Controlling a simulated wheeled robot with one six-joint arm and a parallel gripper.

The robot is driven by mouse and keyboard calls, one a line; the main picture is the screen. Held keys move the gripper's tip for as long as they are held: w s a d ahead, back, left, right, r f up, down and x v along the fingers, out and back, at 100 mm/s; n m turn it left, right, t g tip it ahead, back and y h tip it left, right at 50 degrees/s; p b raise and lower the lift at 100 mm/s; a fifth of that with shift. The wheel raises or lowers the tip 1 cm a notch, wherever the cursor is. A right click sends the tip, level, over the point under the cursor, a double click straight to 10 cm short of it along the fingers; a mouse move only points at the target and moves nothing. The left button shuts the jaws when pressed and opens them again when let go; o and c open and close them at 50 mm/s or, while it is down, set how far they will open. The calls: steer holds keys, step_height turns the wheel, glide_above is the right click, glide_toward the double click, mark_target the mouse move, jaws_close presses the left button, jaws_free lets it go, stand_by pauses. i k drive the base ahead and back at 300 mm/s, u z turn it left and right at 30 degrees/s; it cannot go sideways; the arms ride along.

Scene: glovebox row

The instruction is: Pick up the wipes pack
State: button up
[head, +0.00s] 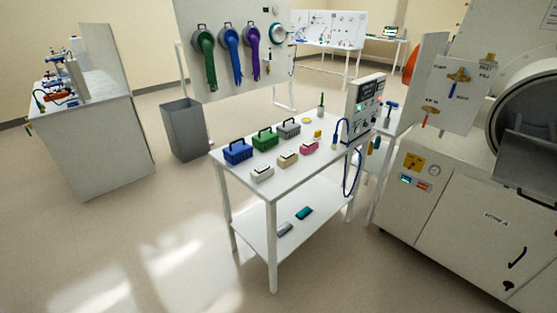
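I see no label that singles out the wipes pack. Small packs that could be it stand on the white table (238,178): a white pack (262,174), a beige pack (288,160) and a pink pack (309,147), in a row along its front side. On the table's lower shelf (312,232) lie a teal flat pack (304,213) and a grey flat pack (285,229). My gripper is not in view.
Blue (237,152), green (265,139) and grey (289,129) handled boxes stand behind the packs. An instrument box (364,100) stands at the table's right end. A grey bin (184,130) is behind left, a large machine (455,210) right. The floor in front is clear.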

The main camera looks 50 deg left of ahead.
mark_target(310, 146)
steer(key=u, duration=0.75)
steer(key=i, duration=0.5)
steer(key=u, duration=0.95)
steer(key=i, duration=1.2)
steer(key=u, duration=0.3)
